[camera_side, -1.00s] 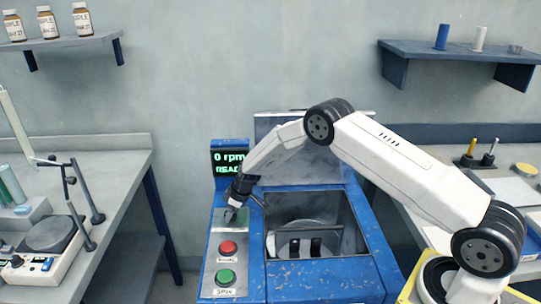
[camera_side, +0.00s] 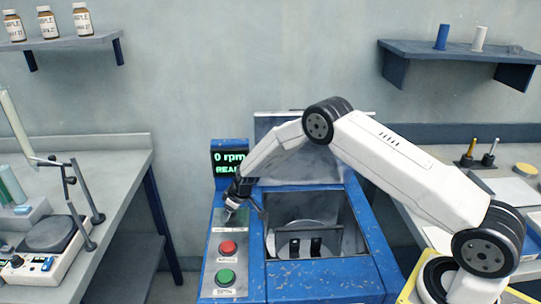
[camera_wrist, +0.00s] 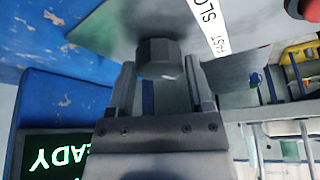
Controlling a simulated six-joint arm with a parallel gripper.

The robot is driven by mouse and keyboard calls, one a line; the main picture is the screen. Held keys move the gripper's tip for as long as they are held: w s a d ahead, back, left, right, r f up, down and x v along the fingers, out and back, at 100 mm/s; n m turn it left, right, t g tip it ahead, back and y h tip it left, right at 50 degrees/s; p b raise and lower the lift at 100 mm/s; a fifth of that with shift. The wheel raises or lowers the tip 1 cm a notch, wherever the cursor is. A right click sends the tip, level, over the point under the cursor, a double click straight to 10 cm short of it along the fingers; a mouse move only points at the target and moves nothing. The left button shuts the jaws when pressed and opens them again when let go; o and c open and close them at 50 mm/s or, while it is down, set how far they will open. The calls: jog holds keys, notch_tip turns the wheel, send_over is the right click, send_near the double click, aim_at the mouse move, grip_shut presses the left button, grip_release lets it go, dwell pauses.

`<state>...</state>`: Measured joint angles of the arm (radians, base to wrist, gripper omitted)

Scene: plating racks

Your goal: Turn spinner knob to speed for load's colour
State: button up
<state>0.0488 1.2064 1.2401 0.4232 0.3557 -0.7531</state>
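The dark, faceted spinner knob (camera_wrist: 158,58) stands on a grey plate with a white label reading "SLOW" and "FAST" (camera_wrist: 211,27) in the wrist view. My gripper (camera_wrist: 160,75) points at the knob, with one finger on each side of it. The fingers are apart, with thin gaps showing beside the knob. In the side view my gripper (camera_side: 232,214) is low over the top of the control panel and hides the knob. The blue spinner (camera_side: 325,278) has an open chamber with a pale drum (camera_side: 303,230) and dark pieces inside; the load's colour is unclear.
The display (camera_side: 229,162) reads "0 rpm" and "READY", partly hidden by my arm. A red button (camera_side: 228,248) and a green button (camera_side: 226,277) sit below the knob area. Benches with equipment stand left and right. The spinner lid (camera_side: 300,120) is raised behind my arm.

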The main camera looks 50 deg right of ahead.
jog(key=shift+o, duration=1.3)
jog(key=shift+r, duration=0.1)
jog(key=v, duration=0.7)
jog(key=shift+r, duration=0.35)
jog(key=shift+s, duration=0.15)
jog(key=s+r+m, duration=0.1)
jog(key=s+r, duration=0.3)
jog(key=s, duration=0.6)
jog(key=s+a+r+m+g+h, duration=0.1)
jog(key=s+r, duration=0.3)
jog(key=s, duration=0.6)
jog(key=s+r+m, duration=0.1)
jog(key=s+r, duration=0.3)
jog(key=s, duration=0.6)
jog(key=shift+a+m+g, duration=0.15)
jog(key=shift+m+g, duration=0.25)
